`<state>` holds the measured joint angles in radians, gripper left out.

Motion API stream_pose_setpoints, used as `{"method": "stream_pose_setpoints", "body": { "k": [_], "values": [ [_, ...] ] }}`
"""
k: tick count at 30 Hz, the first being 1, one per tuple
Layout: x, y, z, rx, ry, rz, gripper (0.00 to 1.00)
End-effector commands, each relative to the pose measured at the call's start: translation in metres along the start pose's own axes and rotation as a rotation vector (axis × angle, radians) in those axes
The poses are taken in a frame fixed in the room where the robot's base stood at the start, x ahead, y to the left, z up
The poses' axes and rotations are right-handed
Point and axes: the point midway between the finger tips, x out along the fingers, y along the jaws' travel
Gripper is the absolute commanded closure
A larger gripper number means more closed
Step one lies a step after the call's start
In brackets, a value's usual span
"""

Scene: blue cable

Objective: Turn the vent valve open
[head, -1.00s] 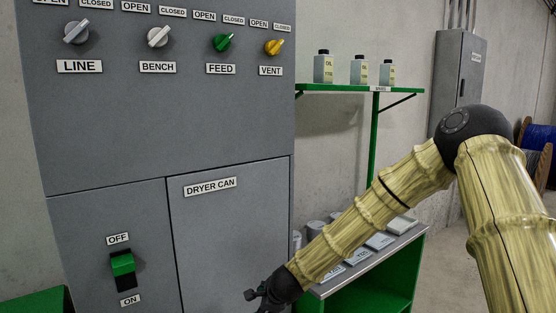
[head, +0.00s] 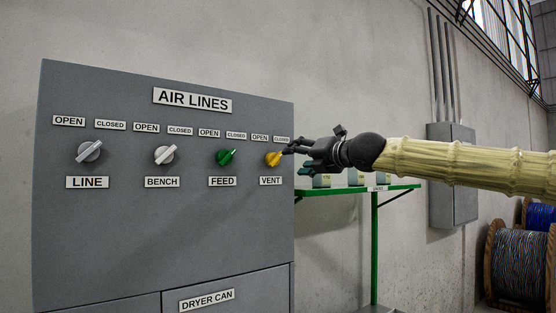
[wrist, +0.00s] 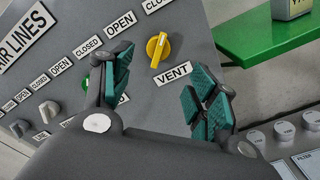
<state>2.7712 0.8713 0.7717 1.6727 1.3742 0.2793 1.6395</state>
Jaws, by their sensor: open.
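The vent valve is a yellow knob (head: 273,159) on the grey AIR LINES panel (head: 130,240), above the VENT label (head: 270,181). Its ridge leans up and right, toward the CLOSED label. My gripper (head: 291,149) is at the panel's right edge, just right of the yellow knob, with its dark fingers pointing left. In the wrist view, the open, empty fingers (wrist: 162,80) have teal pads, and the yellow knob (wrist: 158,48) shows beyond the gap between them. I cannot tell whether a fingertip touches it.
The green FEED knob (head: 226,157) is just left of the vent knob; in the wrist view a finger partly covers it. The BENCH knob (head: 164,155) and LINE knob (head: 89,152) are further left.

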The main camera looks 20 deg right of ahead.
Motion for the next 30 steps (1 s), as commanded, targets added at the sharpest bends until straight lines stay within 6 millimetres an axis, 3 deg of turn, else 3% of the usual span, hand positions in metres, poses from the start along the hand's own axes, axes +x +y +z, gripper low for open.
{"method": "stream_pose_setpoints", "body": {
  "k": [5,21,30],
  "values": [
    [0.011,0.003,0.004,0.01,-0.003,0.003,0.41],
    [0.09,0.003,0.003,0.008,-0.002,0.002,0.41],
    [0.106,0.003,0.003,0.008,-0.003,0.005,0.41]
  ]
}}
